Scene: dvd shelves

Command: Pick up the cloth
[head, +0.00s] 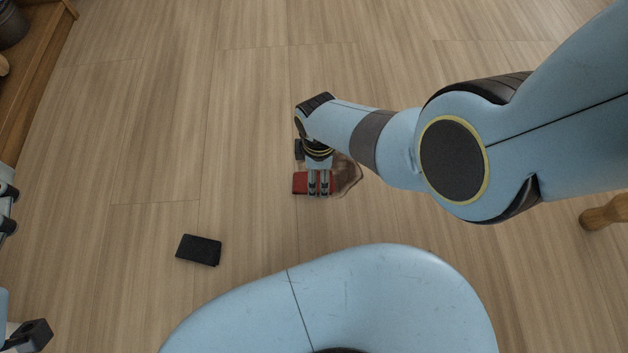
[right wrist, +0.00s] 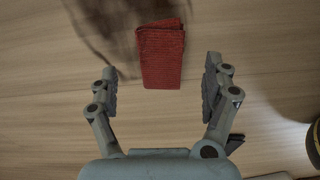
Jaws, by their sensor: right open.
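The cloth (head: 299,184) is a small red folded rectangle lying flat on the wooden floor, partly covered by my right gripper in the head view. In the right wrist view the cloth (right wrist: 161,55) shows its ribbed surface, just ahead of and between the fingertips. My right gripper (head: 319,193) points down over the cloth's right part. In the wrist view the right gripper (right wrist: 160,80) is open and empty, its two fingers wide apart, one on each side of the cloth's line. Only parts of my left gripper (head: 25,337) show at the left edge; its jaws cannot be read.
A black flat wallet-like thing (head: 198,250) lies on the floor to the lower left. A wooden shelf (head: 35,85) stands at the upper left. A wooden leg (head: 604,213) is at the right. The floor between is clear.

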